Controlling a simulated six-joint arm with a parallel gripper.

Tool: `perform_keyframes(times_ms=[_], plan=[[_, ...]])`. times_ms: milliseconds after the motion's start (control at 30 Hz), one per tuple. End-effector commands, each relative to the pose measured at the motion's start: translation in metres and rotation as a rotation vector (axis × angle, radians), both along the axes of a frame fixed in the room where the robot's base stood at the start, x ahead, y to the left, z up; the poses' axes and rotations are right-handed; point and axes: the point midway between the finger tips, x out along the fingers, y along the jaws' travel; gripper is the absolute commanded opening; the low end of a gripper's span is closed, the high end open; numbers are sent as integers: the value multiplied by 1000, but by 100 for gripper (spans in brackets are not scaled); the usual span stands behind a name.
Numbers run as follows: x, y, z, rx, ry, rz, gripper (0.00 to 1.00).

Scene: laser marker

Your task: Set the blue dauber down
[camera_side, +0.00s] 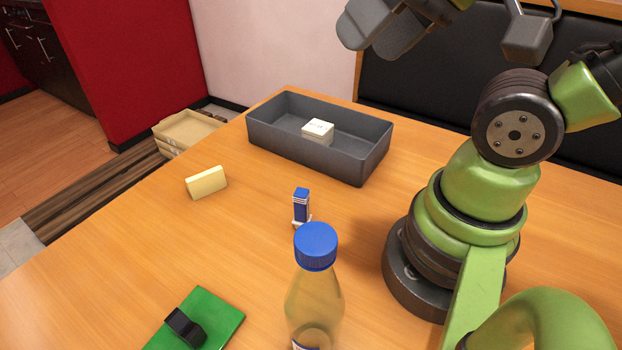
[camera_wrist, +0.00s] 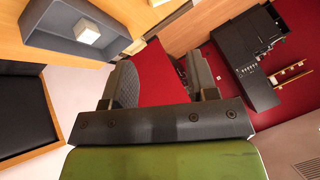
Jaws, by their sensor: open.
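The blue dauber (camera_side: 302,206), a small white-and-blue bottle with a blue cap, stands upright on the wooden table in the middle of the side view. Nothing is holding it. My gripper (camera_side: 362,28) is raised high at the top of the side view, well above and apart from the dauber. In the wrist view my gripper (camera_wrist: 163,78) shows its two dark fingers spread, with only the red wall behind the gap. The dauber does not show in the wrist view.
A grey tray (camera_side: 267,138) holding a white block (camera_side: 318,129) stands behind the dauber. A pale yellow block (camera_side: 206,182) is to the left. A blue-capped bottle (camera_side: 315,290) stands in front. A green board (camera_side: 218,317) with a black piece lies front left.

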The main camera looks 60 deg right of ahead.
Motion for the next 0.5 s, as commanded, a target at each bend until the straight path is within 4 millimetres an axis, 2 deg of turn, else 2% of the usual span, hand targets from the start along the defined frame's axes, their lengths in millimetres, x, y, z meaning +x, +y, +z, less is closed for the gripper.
perform_keyframes(times_ms=[167, 267, 500], plan=[[2, 1, -1, -14, 20, 20, 53], [8, 3, -8, -65, 93, 88, 53], [34, 14, -45, -343, 411, 443, 53]])
